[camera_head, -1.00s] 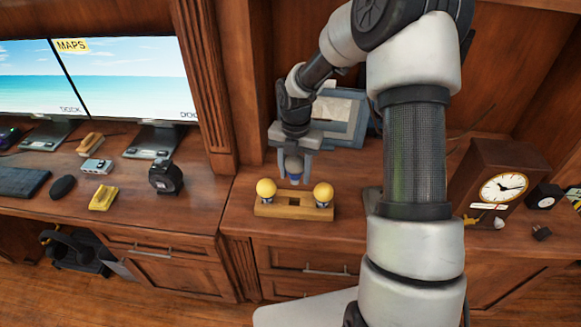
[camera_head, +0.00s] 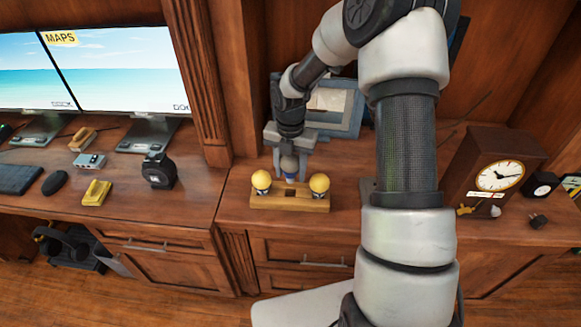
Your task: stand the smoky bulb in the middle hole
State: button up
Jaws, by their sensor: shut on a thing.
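The smoky bulb (camera_head: 289,165) is grey and upright between the fingers of my gripper (camera_head: 290,170). My gripper is shut on it, pointing down. The wooden holder (camera_head: 290,201) lies on the desk right below, with a yellow bulb (camera_head: 261,180) standing at its left end and another yellow bulb (camera_head: 319,183) at its right end. The smoky bulb's lower end is at or just above the middle of the holder, between the yellow bulbs. I cannot tell whether its base is inside the middle hole.
A grey-framed picture (camera_head: 334,108) stands behind my gripper. A wooden clock (camera_head: 492,173) and small items stand to the right, beyond my arm. A black tape-like device (camera_head: 158,171) and a yellow phone-like object (camera_head: 97,192) lie left.

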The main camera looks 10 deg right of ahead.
aim_at(290, 181)
jog(key=shift+f+b, duration=1.15)
jog(key=shift+f, duration=1.3)
jog(key=shift+f+b, duration=0.35)
jog(key=shift+f, duration=0.6)
jog(key=o, duration=0.9)
jog(key=shift+c, duration=0.2)
jog(key=shift+r+p, duration=5.05)
jog(key=shift+r, duration=1)
